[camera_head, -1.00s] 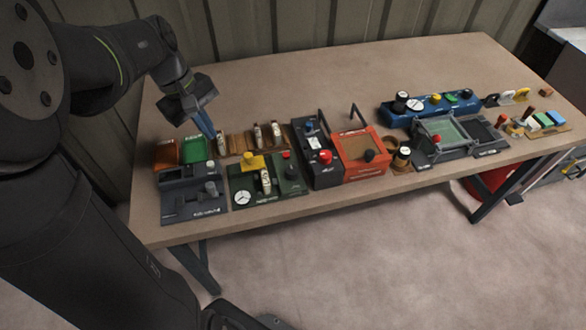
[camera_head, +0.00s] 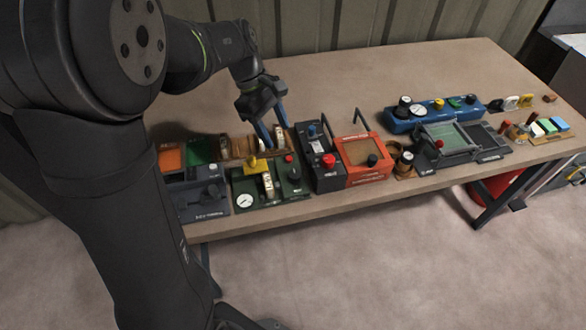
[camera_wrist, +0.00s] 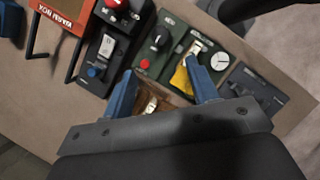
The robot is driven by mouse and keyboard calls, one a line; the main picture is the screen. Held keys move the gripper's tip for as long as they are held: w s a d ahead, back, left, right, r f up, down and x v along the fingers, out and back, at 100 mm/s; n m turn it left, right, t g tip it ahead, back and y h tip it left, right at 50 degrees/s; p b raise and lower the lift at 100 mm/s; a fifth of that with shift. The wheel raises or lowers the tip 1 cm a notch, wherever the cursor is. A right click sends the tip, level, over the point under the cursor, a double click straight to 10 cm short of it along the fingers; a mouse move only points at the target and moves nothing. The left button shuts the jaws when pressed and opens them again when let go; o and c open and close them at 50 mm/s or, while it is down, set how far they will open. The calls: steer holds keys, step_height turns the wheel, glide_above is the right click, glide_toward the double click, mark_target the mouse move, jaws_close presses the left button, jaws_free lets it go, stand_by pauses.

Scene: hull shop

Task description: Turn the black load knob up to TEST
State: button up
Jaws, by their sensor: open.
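A green tester (camera_head: 250,185) stands near the table's front edge, with a white dial gauge (camera_head: 244,201), a yellow part (camera_head: 257,164) and a red button (camera_head: 288,158). A black knob (camera_head: 294,173) on its right side looks like the load knob. In the wrist view this black knob (camera_wrist: 160,38) shows a pale pointer mark; its lettering is too small to read. A pale piece (camera_head: 268,184) sits upright in the tester. My gripper (camera_head: 274,146) is open and empty above the wooden rack behind the tester, apart from the knob.
A wooden rack (camera_head: 238,148) with pale pieces is under my gripper, partly hidden. A dark unit (camera_head: 325,178) with a red knob and an orange box (camera_head: 366,174) stand right of the tester. A grey device (camera_head: 208,205) stands left.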

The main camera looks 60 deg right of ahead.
mark_target(294, 173)
steer(key=x, duration=1.3)
steer(key=shift+s+f, duration=0.1)
steer(key=shift+f, duration=0.1)
steer(key=shift+c, duration=0.4)
steer(key=c, duration=0.9)
